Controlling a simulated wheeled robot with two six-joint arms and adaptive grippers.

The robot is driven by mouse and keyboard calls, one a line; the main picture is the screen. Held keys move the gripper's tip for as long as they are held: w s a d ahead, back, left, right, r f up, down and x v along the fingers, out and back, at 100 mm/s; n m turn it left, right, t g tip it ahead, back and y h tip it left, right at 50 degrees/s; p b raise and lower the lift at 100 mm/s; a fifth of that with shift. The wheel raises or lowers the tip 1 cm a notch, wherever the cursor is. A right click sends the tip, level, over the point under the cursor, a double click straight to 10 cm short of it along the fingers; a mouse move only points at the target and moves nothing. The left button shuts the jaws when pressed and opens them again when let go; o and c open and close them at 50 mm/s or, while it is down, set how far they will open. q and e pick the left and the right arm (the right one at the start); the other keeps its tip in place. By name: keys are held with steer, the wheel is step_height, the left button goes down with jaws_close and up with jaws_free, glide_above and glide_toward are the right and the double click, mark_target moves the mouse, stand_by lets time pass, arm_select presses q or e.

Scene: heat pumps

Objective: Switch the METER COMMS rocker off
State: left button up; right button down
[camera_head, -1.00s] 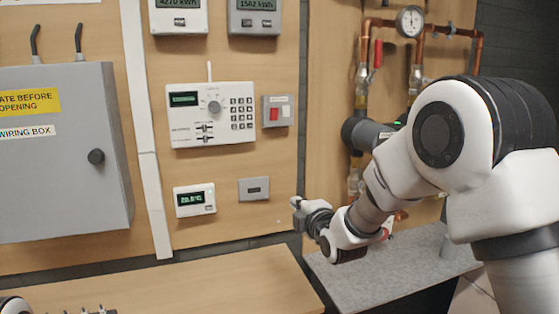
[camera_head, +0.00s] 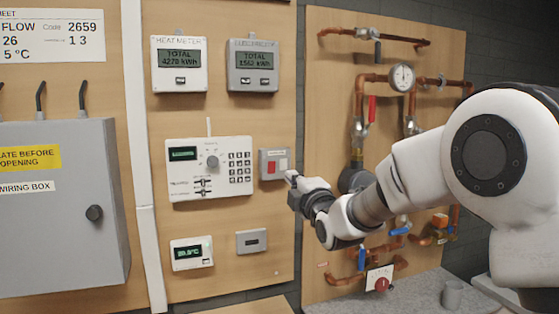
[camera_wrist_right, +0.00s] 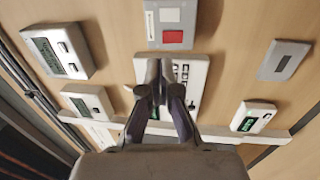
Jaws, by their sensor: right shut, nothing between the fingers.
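A small grey switch box (camera_head: 274,164) with a red part and a pale part side by side is on the wooden panel, right of the white controller (camera_head: 209,168). Its label is too small to read, so I cannot confirm it is METER COMMS. The box also shows in the right wrist view (camera_wrist_right: 150,30), with its red part (camera_wrist_right: 172,37) nearer the fingers. My right gripper (camera_head: 291,175) is shut and empty, just right of and slightly below the box in the head view. In the wrist view its fingertips (camera_wrist_right: 161,66) overlap the controller; contact cannot be told. My left gripper is out of view.
Two meters (camera_head: 179,65) (camera_head: 253,66) hang above. A thermostat (camera_head: 191,253) and a small grey plate (camera_head: 251,240) sit below. A grey wiring box (camera_head: 60,210) juts out at left. Copper pipes (camera_head: 365,100) are at right, behind my arm.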

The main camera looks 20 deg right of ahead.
mark_target(276, 162)
steer(key=w+p, duration=0.1)
steer(key=w, duration=0.2)
steer(key=w+r+p, duration=0.1)
steer(key=w, duration=0.2)
steer(key=w+p, duration=0.2)
steer(key=w, duration=0.1)
steer(key=shift+a+r, duration=0.1)
steer(key=shift+r, duration=0.05)
steer(key=shift+w, duration=0.65)
steer(key=shift+w+r+g+p, duration=0.2)
steer(key=shift+r+g+p, duration=0.15)
steer(key=shift+p, duration=0.7)
steer(key=shift+f+b, duration=0.3)
steer(key=shift+f, duration=0.05)
steer(key=shift+s, duration=0.1)
